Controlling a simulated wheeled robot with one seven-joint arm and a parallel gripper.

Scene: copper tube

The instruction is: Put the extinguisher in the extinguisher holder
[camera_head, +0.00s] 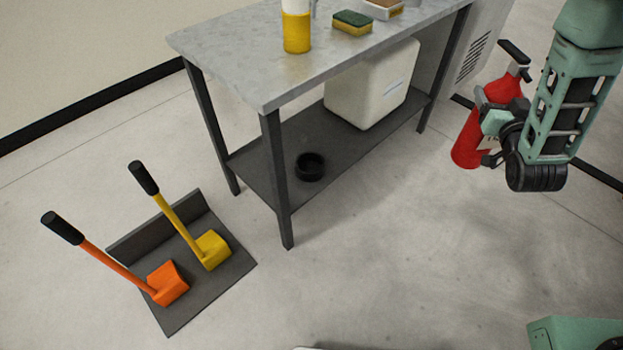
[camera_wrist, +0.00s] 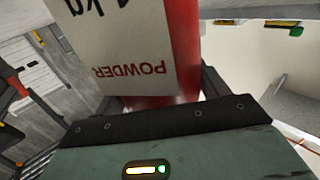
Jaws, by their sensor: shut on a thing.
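The red fire extinguisher (camera_head: 466,146) with its black handle and hose is at the upper right in the head view, upright with a slight tilt. My gripper (camera_head: 486,126) is shut around its body and holds it above the floor, to the right of the table. In the wrist view the extinguisher (camera_wrist: 184,50) fills the middle, its white label reading "POWDER" upside down, between the dark fingers. A black round open cup (camera_head: 310,167), which looks like the extinguisher holder, sits on the table's dark lower shelf near the front left leg.
The grey-topped table (camera_head: 215,45) carries a yellow-and-white bottle (camera_head: 297,32) and a sponge (camera_head: 352,22). A white container (camera_head: 365,90) stands on the lower shelf (camera_head: 262,160), right of the cup. Table legs flank the shelf. Orange and yellow tools rest on a dark stand (camera_head: 215,285). The floor in front is clear.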

